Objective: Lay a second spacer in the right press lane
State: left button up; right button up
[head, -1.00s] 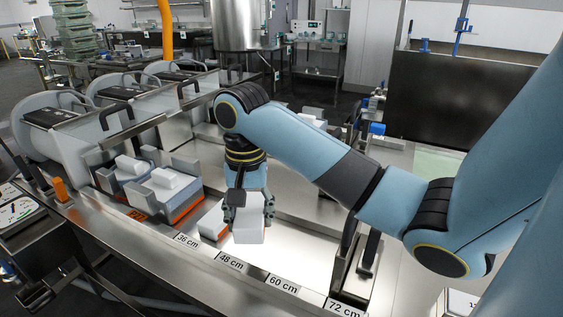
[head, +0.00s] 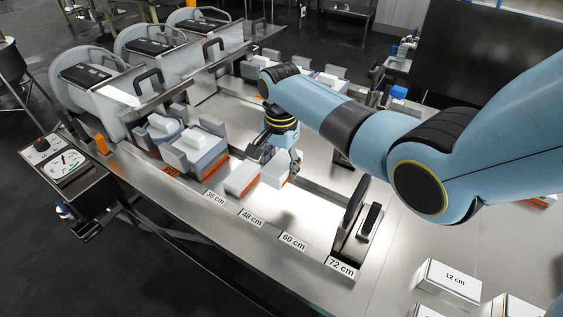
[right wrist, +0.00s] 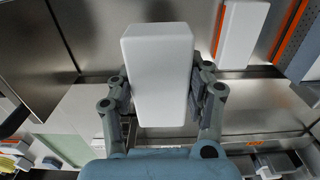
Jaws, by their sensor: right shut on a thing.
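My right gripper (head: 284,158) is shut on a white block-shaped spacer (head: 275,172), with a finger on each side of it in the right wrist view (right wrist: 158,75). The held spacer is at the right side of another white spacer (head: 241,179) in the near press lane (head: 300,213). That spacer has an orange lower edge and also shows in the right wrist view (right wrist: 242,30). A narrow gap shows between the two in the right wrist view. I cannot tell whether the held spacer touches the lane floor. My left gripper is not in view.
Grey moulds with white blocks (head: 194,147) stand at the lane's left. A dark upright end plate with a handle (head: 355,205) closes the right end, near the 72 cm label (head: 341,267). A block marked 12 cm (head: 454,279) lies front right. The lane between is clear.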

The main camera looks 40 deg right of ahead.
jog(key=b, duration=0.8)
send_near(281, 201)
notch_tip(281, 201, down, 5)
jog(key=shift+f, duration=0.1)
jog(key=shift+f+b, duration=0.5)
jog(key=shift+f, duration=0.2)
jog(key=o, duration=1.3)
